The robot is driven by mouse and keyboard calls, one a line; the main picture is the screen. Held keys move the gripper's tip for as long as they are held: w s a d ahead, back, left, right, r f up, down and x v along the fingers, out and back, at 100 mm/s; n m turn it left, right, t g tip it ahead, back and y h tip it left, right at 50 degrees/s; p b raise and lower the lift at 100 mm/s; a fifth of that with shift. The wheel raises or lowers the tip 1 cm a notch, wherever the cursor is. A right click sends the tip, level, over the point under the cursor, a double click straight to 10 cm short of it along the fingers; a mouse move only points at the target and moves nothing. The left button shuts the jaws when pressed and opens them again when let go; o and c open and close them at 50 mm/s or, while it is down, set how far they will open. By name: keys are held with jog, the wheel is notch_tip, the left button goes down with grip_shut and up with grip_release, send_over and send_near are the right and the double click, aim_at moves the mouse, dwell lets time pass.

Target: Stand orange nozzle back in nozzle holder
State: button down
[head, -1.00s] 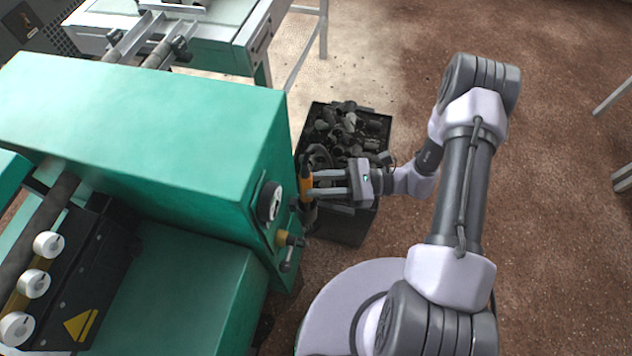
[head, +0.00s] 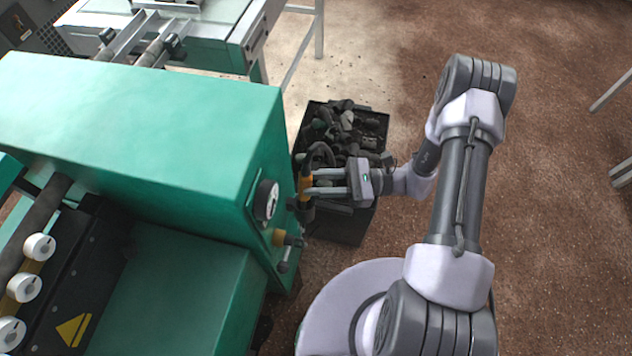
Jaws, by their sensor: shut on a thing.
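My gripper (head: 311,184) is shut on the orange nozzle (head: 305,187), beside the end face of the green machine.
A black bin (head: 340,226) of dark parts stands behind and below my gripper. Brown floor (head: 560,200) is open at right.

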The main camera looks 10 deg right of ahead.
jog(key=shift+s+d+f+b, duration=0.1)
jog(key=shift+d+f+b, duration=0.2)
jog(key=shift+f+b, duration=0.2)
jog(key=shift+s+d+f+b, duration=0.1)
jog(key=shift+d+f+b, duration=0.2)
jog(key=shift+f, duration=0.2)
jog(key=shift+a, duration=0.1)
jog(key=shift+f+b, duration=0.45)
jog(key=shift+f, duration=0.05)
jog(key=c, duration=1)
grip_release()
